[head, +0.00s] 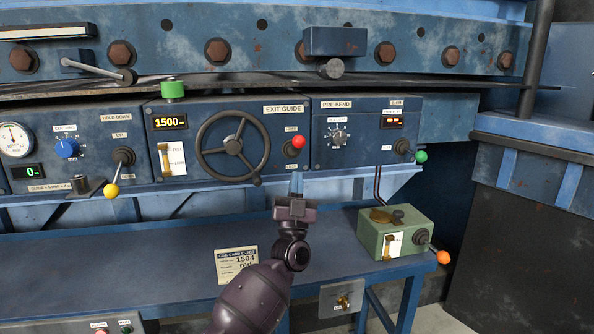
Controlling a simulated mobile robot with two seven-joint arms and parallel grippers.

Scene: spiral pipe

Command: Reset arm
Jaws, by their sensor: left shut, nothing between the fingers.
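My left gripper (295,205) is in the middle of the head view, in front of the blue machine and above the blue bench. It is shut and empty, and it touches nothing that I can see. My left arm comes up from the bottom of the picture. The red-knobbed lever (298,142) is above the gripper on the exit guide panel (222,145). The black handwheel (232,146) is up and to the left of the gripper. My right gripper is not in the picture.
A green box (410,222) with an orange-knobbed lever (442,257) stands on the bench (130,262) at the right. A job card (237,263) is beside my arm. A yellow-knobbed lever (111,190) and a green-knobbed lever (421,156) stick out from the panels. The bench's left part is clear.

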